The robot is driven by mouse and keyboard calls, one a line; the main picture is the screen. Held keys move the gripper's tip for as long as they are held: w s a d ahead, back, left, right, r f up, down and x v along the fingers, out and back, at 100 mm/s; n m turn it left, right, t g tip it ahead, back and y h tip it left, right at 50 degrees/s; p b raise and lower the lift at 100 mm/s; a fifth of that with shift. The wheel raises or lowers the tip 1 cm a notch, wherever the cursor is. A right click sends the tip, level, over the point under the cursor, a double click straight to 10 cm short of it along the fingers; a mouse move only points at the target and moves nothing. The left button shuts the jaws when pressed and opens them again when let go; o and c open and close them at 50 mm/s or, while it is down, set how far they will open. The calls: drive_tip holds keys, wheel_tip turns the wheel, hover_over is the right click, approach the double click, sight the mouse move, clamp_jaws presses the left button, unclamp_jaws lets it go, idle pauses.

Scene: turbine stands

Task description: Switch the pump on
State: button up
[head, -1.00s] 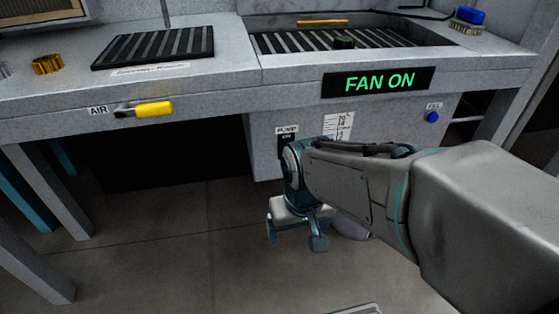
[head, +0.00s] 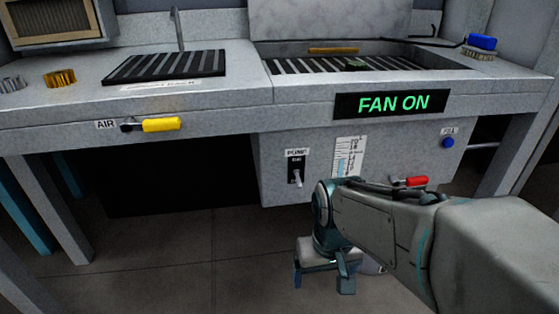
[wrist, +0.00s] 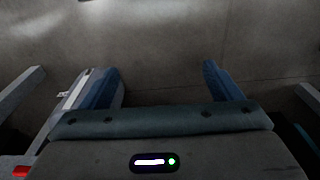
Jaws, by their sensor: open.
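The pump switch (head: 297,172) is a black plate with a pale lever, under a small PUMP label (head: 296,153) on the grey front panel of the bench. Its lever hangs downward. The small word on the plate is too blurred to read. My gripper (head: 322,283) is below and slightly right of the switch, apart from it, pointing down toward the floor. In the wrist view its two blue fingers (wrist: 163,80) are spread wide, with only floor between them.
A gauge (head: 347,158) is right of the switch, with a red handle (head: 410,181) and a blue button (head: 447,143) further right. A yellow AIR handle (head: 161,125) sticks out at left. A FAN ON sign (head: 391,104) is lit. Dark open space lies under the bench's left part.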

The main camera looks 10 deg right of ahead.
drive_tip(key=c, duration=1)
drive_tip(key=shift+w+g+p, duration=0.15)
drive_tip(key=shift+g+p, duration=0.15)
drive_tip(key=shift+p, duration=0.05)
drive_tip(key=c, duration=0.5)
drive_tip(key=shift+w+g+p, duration=0.15)
drive_tip(key=shift+g+p, duration=0.15)
clamp_jaws()
drive_tip(key=w+f+g+y+p, duration=0.3)
drive_tip(key=w+g+y+p, duration=0.2)
drive_tip(key=w+y+p, duration=0.65)
drive_tip(key=w+d+f+m+t+y+p, duration=0.1)
drive_tip(key=d+m+t+y, duration=0.3)
drive_tip(key=t, duration=0.7)
drive_tip(key=w+d+f+m+t+y+p, duration=0.2)
drive_tip(key=w+d+m+t+y+p, duration=0.1)
drive_tip(key=d+t, duration=0.5)
drive_tip(key=shift+w+m+t+y+p, duration=0.35)
drive_tip(key=shift+m+t+y, duration=0.5)
drive_tip(key=shift+t, duration=0.75)
drive_tip(key=shift+s, duration=0.1)
